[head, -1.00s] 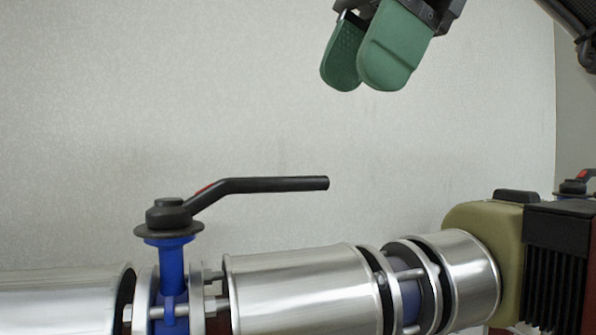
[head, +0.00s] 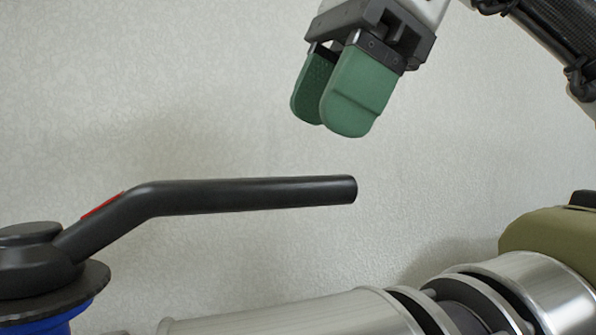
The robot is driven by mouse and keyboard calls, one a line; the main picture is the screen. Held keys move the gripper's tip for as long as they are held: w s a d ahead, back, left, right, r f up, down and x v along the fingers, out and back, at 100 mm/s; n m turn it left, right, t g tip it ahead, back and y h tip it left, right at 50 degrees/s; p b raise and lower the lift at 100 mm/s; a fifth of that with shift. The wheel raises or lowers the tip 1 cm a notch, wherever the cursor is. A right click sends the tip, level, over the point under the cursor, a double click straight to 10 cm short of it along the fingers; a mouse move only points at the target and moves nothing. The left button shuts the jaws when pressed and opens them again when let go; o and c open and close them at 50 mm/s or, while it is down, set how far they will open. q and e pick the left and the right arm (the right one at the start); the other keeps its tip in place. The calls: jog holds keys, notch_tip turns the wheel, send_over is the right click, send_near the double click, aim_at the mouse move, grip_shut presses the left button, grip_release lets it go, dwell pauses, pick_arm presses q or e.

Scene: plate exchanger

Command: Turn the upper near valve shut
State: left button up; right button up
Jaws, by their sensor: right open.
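The valve has a black lever handle (head: 250,194) with a red mark near its hub. It runs from the hub at the left to a free end right of the middle, pointing along the pipe. The blue valve neck (head: 50,318) shows below the hub at the lower left. My right gripper (head: 335,125) has green finger pads and is open and empty. It hangs above the lever's free end, apart from it. My left gripper is not in view.
Silver-clad pipe sections (head: 290,316) run along the bottom under the lever. An olive housing (head: 555,235) stands at the right edge. A pale textured wall (head: 170,80) fills the background. The space around the lever's free end is clear.

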aim_at(297, 178)
jog(key=f, duration=0.1)
jog(key=w+a+f, duration=0.1)
jog(key=f, duration=0.1)
jog(key=shift+w+a+f, duration=0.15)
jog(key=shift+w, duration=0.1)
jog(key=shift+w+a+f+p, duration=0.2)
jog(key=shift+a+f, duration=0.05)
jog(key=shift+f, duration=0.2)
jog(key=shift+w+a+f+p, duration=0.15)
jog(key=shift+a+f, duration=0.05)
jog(key=shift+f, duration=0.25)
jog(key=shift+a+f, duration=0.1)
jog(key=shift+f, duration=0.1)
jog(key=shift+s+f, duration=0.1)
jog(key=shift+s, duration=0.25)
jog(key=shift+c, duration=0.5)
jog(key=shift+w, duration=0.15)
jog(key=c, duration=0.4)
grip_shut()
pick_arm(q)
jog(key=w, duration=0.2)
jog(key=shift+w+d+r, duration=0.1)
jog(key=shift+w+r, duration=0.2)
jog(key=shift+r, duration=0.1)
